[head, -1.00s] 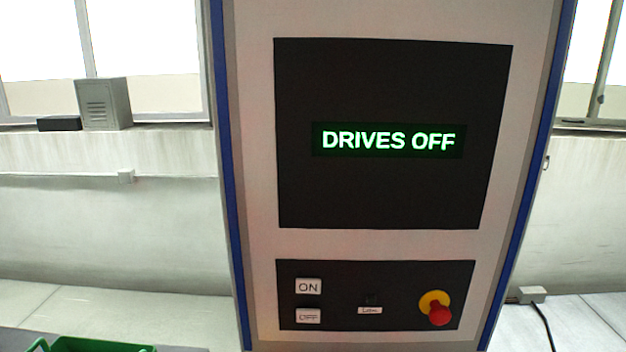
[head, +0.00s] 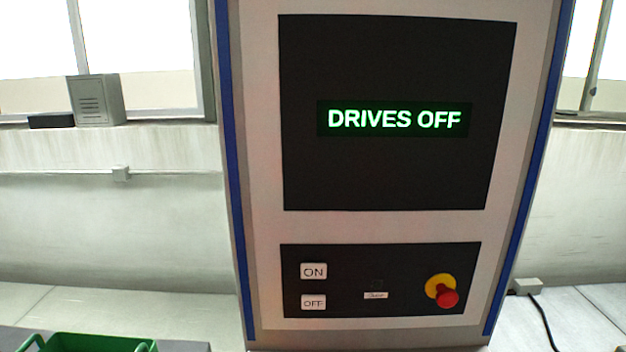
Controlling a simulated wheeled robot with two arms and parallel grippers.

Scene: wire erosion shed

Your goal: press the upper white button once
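The upper white button (head: 313,271) is marked ON and sits at the left of the dark lower panel (head: 400,262) on the machine's front. A second white button (head: 313,302), marked OFF, is just below it. The black screen (head: 398,60) above reads DRIVES OFF in green letters. Neither of my grippers shows in the head view, and nothing covers the buttons.
A red emergency knob (head: 447,298) on a yellow ring is at the panel's right, with a small label (head: 375,296) between. A green crate (head: 100,342) is at the bottom left. A black cable (head: 544,322) runs on the floor at right.

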